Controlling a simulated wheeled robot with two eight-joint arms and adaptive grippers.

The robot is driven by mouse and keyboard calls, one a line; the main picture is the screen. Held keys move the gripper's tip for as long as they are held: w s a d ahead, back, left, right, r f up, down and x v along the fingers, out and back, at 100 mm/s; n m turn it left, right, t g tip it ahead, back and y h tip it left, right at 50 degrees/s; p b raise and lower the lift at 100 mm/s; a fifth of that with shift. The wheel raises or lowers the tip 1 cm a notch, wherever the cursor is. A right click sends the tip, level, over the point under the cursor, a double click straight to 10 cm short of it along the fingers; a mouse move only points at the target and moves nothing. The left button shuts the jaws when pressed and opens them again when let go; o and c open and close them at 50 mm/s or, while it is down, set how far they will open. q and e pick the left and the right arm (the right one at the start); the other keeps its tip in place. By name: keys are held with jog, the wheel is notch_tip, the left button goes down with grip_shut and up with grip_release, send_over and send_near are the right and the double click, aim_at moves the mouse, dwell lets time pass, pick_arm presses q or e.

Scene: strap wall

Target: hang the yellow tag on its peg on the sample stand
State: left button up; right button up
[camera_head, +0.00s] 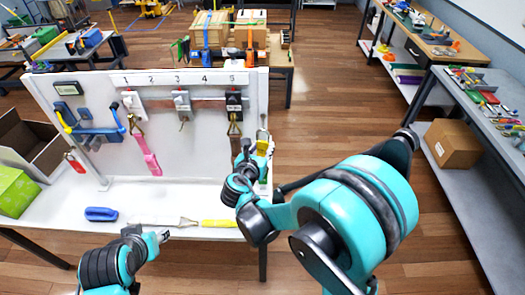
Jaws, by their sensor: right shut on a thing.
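The yellow tag (263,147) shows at the right edge of the white panel (150,82), just beside my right gripper (256,158). My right gripper is shut on it, with the fingers small and partly hidden by my own wrist. I cannot tell whether the tag touches a peg. Behind it a small grey part (263,132) stands at the panel's edge; I cannot tell if it is a peg. My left gripper (158,237) is low in front of the table's front edge, apart from the things on it; its finger opening is unclear.
Numbered switches with hanging straps line the panel, including a pink strap (147,155). A blue object (101,214) and a yellow bar (219,223) lie on the white table. A brown box (20,140) and green box (15,193) stand left.

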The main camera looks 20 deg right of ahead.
jog(key=shift+w+d+f+b, duration=0.25)
jog(key=shift+w+f, duration=0.05)
jog(key=shift+w, duration=0.6)
jog(key=shift+w+d+f+b, duration=0.25)
jog(key=shift+w+d+b, duration=0.05)
jog(key=shift+w, duration=0.65)
jog(key=shift+w+d+f+b, duration=0.25)
jog(key=shift+w+f, duration=0.05)
jog(key=shift+w, duration=0.6)
jog(key=o, duration=1.2)
